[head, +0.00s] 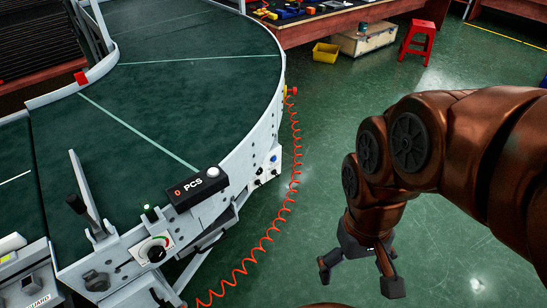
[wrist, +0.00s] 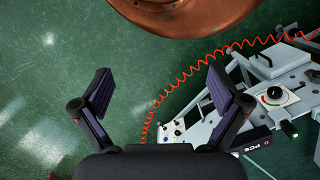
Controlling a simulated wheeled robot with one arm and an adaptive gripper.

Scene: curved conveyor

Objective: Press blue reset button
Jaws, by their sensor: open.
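A small control panel (head: 265,166) sits on the outer side wall of the curved conveyor (head: 190,75). A small bluish button (head: 273,158) shows on it, with dark knobs beside it; the labels are too small to read. The panel also shows in the wrist view (wrist: 172,130), low and between the finger bases, partly behind my gripper. My gripper (head: 357,277) hangs over the floor to the right of the panel, apart from it. Its two fingers are spread and empty, as the wrist view shows too (wrist: 158,78).
A coiled red cable (head: 268,238) hangs along the conveyor's outer side, close to the panel. A PCS counter box (head: 196,188) and a green-marked dial (head: 153,250) are at the conveyor's near end. A red stool (head: 417,42) and yellow bin (head: 325,52) stand far back. Green floor between is clear.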

